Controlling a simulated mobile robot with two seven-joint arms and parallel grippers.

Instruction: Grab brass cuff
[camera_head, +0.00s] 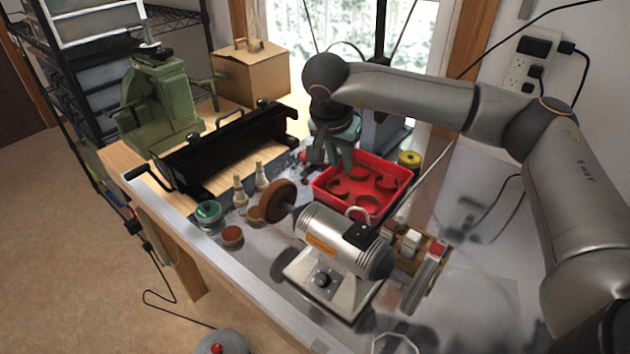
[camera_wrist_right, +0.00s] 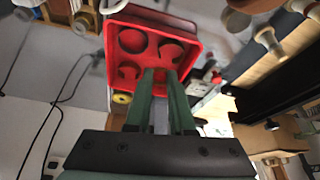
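A red tray (camera_head: 325,192) stands on the bench below my right gripper. Several curved brass cuffs lie inside it; one cuff (camera_head: 368,203) is at the near side and another (camera_head: 387,184) at the right. In the wrist view the tray (camera_wrist_right: 192,22) shows from above, with a cuff (camera_wrist_right: 171,52) just beyond the fingertips. The cuffs look reddish brown against the tray. My right gripper (camera_head: 340,162) points down over the tray's far left part. Its two green fingers (camera_wrist_right: 160,72) are apart by a narrow gap, with nothing seen held. My left gripper is in neither view.
A bench grinder (camera_head: 335,240) stands in front of the tray. A black sheet bender (camera_head: 225,150) and a green press (camera_head: 158,95) are at the left. Small jars (camera_head: 208,212) and bottles stand near the front edge. A yellow spool (camera_head: 409,159) is behind the tray's right side.

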